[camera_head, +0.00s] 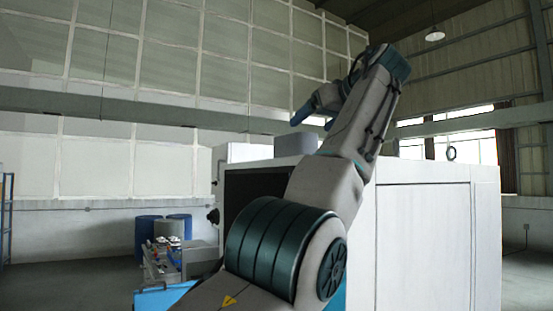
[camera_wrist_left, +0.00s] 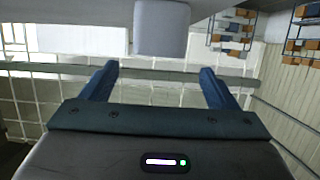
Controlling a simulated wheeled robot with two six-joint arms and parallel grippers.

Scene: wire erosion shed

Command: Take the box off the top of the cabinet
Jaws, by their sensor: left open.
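The white cabinet (camera_head: 437,240) fills the middle and right of the head view, partly hidden by my left arm. A plain grey box (camera_head: 295,143) sits on its top, its right end hidden behind my arm. The box also shows in the left wrist view (camera_wrist_left: 161,27), at the top middle, beyond the fingertips. My left gripper (camera_head: 315,114) is raised above the cabinet top, with its blue fingers apart and nothing between them. In the left wrist view (camera_wrist_left: 158,76) the fingers point toward the box, with a gap between them and it. My right gripper is not in view.
A white block (camera_head: 248,152) stands left of the grey box. Blue drums (camera_head: 148,236) and a cluttered bench (camera_head: 160,262) are at the left. Shelves with brown boxes (camera_wrist_left: 237,30) show in the left wrist view. The air above the cabinet's right part is clear.

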